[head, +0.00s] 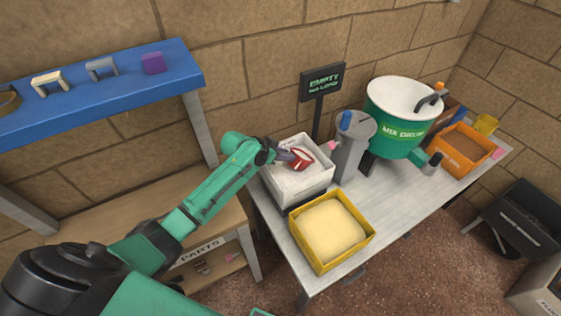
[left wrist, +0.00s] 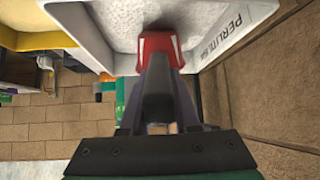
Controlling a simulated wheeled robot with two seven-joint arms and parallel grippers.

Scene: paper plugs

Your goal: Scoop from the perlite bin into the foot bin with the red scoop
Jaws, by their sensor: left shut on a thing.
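The white perlite bin (head: 321,183) stands at the left end of the metal table, with white grains inside. Its labelled wall shows in the left wrist view (left wrist: 240,30). My left gripper (head: 284,156) is shut on the red scoop (head: 303,159). The scoop's head is over or in the perlite bin, near the white grains; I cannot tell how deep. In the left wrist view the red scoop (left wrist: 160,44) sits between the fingers, and its contents are hidden. I cannot read which container is the foot bin. My right gripper is not in view.
A yellow bin (head: 306,262) of pale material stands in front of the perlite bin. A grey cylinder (head: 347,155), the green mix drum (head: 380,128) and an orange bin (head: 492,148) stand farther right. A black sign (head: 321,82) rises behind.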

